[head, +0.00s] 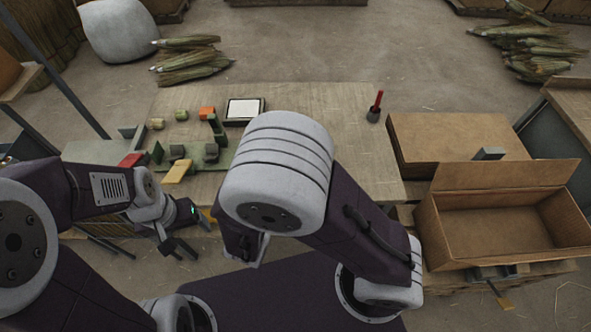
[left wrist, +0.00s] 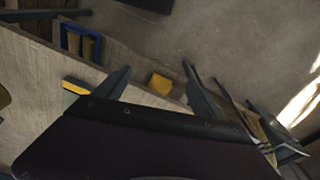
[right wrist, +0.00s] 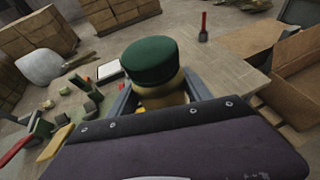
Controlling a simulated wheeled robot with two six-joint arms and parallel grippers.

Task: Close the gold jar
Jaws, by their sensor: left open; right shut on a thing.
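In the right wrist view, my right gripper (right wrist: 157,98) is shut on the gold jar (right wrist: 162,88), a yellowish body with a wide dark green lid (right wrist: 151,60) on top. The fingers are on either side of the body below the lid. I cannot tell how tightly the lid sits. In the head view, my right arm hides the jar and the right gripper. My left gripper (head: 177,247) is open and empty near the table's front edge, left of my right arm. Its spread fingers also show in the left wrist view (left wrist: 157,75).
The wooden table (head: 330,115) holds green fixtures, small blocks and a white-topped tray (head: 244,110) at the left. A red tool stands in a dark holder (head: 374,115) at the right. Cardboard boxes (head: 500,225) stand right of the table.

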